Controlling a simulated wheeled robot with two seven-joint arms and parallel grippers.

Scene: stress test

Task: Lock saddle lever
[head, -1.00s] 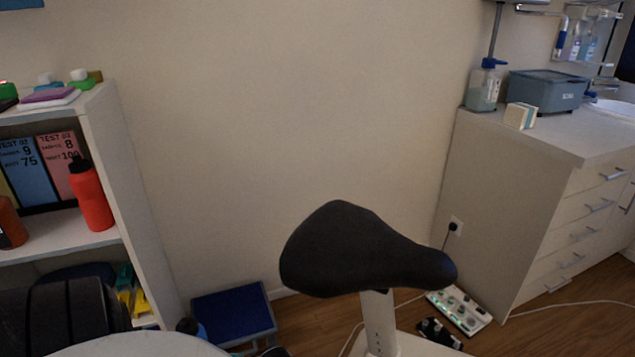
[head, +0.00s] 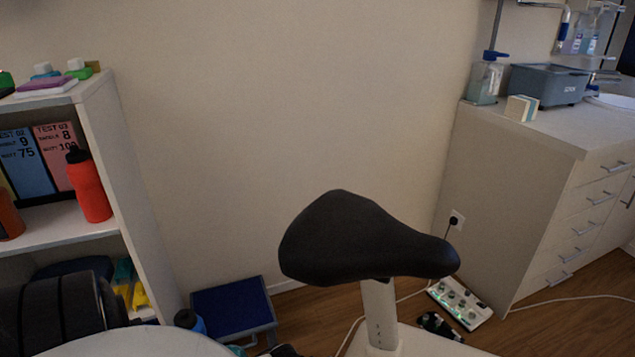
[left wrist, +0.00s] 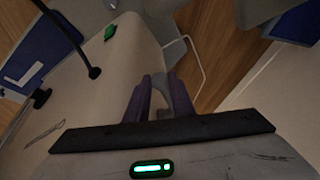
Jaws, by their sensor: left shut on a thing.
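The black bike saddle (head: 362,240) sits on a pale post (head: 379,315) in the middle of the head view, its narrow nose pointing right. No lever can be made out in the head view. In the left wrist view my left gripper (left wrist: 161,82) has its two dark purplish fingers close together around a small grey piece (left wrist: 160,103). The piece is probably the saddle lever, but most of it is hidden between the fingers. My left gripper cannot be clearly made out in the head view, and my right gripper is in neither view.
A shelf unit (head: 140,200) with a red bottle (head: 89,187) stands at the left. A drawer cabinet (head: 500,200) stands at the right. A power strip (head: 459,303) and cables lie on the floor.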

